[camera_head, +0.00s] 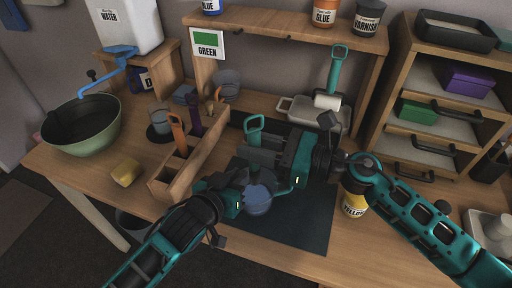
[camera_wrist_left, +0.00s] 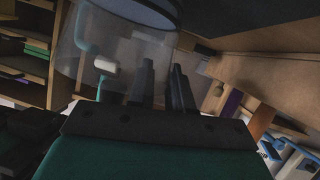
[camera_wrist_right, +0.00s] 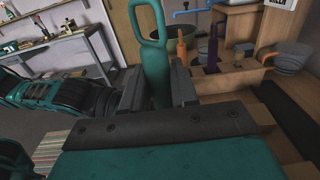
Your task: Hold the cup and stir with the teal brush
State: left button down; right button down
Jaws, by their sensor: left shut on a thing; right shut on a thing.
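The clear cup (camera_head: 258,199) with a blue filling stands out over the dark mat, at my left gripper (camera_head: 243,188), which is shut on it. In the left wrist view the clear cup wall (camera_wrist_left: 115,45) rises beyond the fingers. My right gripper (camera_head: 262,152) is shut on the teal brush (camera_head: 254,126), just behind and above the cup. The brush's looped handle (camera_wrist_right: 151,40) stands upright between the fingers in the right wrist view. Its lower end is hidden by the gripper, so I cannot tell whether it is inside the cup.
A wooden caddy (camera_head: 190,165) with handled tools is to the left, near a green bowl (camera_head: 82,128) and yellow sponge (camera_head: 126,172). A teal-handled roller (camera_head: 328,101) rests in a tray behind. A yellow jar (camera_head: 354,201) stands below my right arm. The dark mat (camera_head: 310,220) has bare space.

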aim_at(256, 131)
pick_arm(q)
jog(key=shift+s+f, duration=0.1)
jog(key=shift+f, duration=0.2)
pick_arm(e)
jog(key=shift+r, duration=2.45)
pick_arm(q)
jog(key=c, duration=1.2)
grip_release()
jog(key=shift+o, duration=1.2)
jog(key=shift+r, duration=0.2)
jog(key=v, duration=1.2)
